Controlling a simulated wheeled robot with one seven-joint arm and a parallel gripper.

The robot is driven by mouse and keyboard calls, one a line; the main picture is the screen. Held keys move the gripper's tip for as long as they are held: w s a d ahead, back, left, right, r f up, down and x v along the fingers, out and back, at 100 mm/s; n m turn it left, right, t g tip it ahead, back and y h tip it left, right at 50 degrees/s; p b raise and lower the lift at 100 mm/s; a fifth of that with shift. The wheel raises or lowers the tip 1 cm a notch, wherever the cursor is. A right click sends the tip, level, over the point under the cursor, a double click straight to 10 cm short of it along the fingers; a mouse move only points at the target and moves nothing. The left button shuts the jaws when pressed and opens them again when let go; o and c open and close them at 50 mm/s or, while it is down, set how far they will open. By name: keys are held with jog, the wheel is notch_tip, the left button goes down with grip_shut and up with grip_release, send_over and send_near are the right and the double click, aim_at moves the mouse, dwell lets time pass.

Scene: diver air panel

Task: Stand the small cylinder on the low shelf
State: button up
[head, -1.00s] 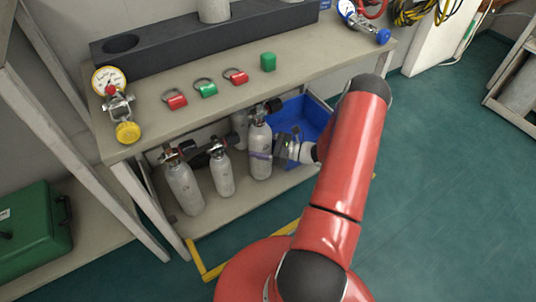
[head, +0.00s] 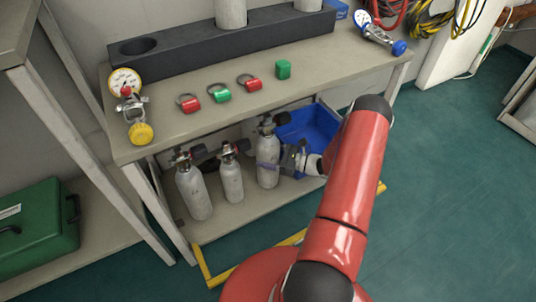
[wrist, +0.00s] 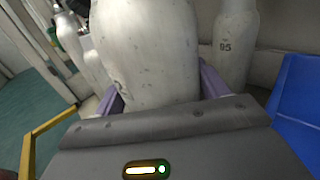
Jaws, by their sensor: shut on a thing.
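My gripper (head: 272,164) is shut around the body of a grey-white cylinder (head: 268,174) with a dark valve on top. The cylinder is upright over the low shelf (head: 215,225), at the right of the front row. I cannot tell whether its base touches the shelf. In the wrist view the held cylinder (wrist: 145,50) fills the middle between the purple fingers; its base is hidden by the gripper. A slim cylinder (head: 231,180) and a larger one (head: 194,192) stand to its left. Another cylinder, marked 95 (wrist: 236,50), stands behind it.
A blue bin (head: 318,128) sits right of the held cylinder. A yellow rail (head: 225,277) runs along the floor in front of the shelf. The bench top (head: 190,133) above holds gauges, several tags and a dark rack. A green case (head: 38,230) is at the left.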

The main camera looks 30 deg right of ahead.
jog(key=o, duration=2)
jog(key=v, duration=1.2)
jog(key=shift+s, duration=0.1)
